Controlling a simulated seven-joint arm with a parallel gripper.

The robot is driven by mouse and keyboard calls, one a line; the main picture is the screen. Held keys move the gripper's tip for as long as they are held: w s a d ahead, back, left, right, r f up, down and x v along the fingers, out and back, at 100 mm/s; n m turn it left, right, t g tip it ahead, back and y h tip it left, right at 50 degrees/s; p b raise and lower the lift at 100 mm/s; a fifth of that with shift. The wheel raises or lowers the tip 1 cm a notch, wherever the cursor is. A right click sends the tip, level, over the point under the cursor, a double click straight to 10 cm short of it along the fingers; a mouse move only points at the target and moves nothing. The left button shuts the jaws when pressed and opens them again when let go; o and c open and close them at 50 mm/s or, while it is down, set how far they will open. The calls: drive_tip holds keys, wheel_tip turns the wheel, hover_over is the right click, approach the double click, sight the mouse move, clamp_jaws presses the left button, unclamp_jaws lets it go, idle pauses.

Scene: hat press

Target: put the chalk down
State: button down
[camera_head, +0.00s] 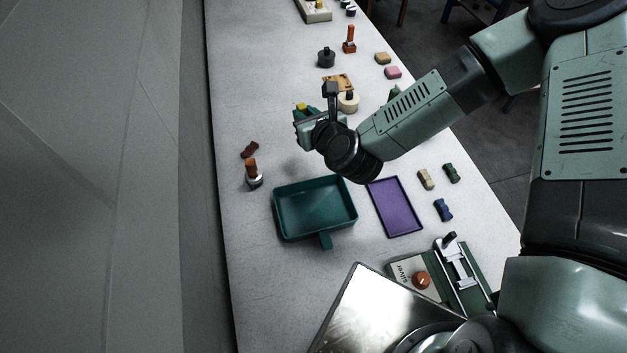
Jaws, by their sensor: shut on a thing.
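My gripper (299,112) is over the middle of the table, beyond the green tray. It is shut on a small yellow block (301,106), which I take to be the chalk; only a little of it shows between the fingers. The gripper and wrist hide the rest, and I cannot tell how high it is above the table.
The green tray (278,207) and a purple tray (397,232) stand empty nearer me. Table space left of the gripper is clear.

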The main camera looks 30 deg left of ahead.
drive_tip(key=s+d+f+n+g+y, duration=0.25)
drive_tip(key=s+d+n+g, duration=0.45)
drive_tip(key=s+d, duration=0.55)
hover_over(318, 226)
drive_tip(key=shift+g, duration=0.3)
drive_tip(key=shift+d+f, duration=0.1)
drive_tip(key=shift+f, duration=2.65)
drive_tip(key=c, duration=1)
unclamp_jaws()
drive_tip(key=shift+f, duration=0.15)
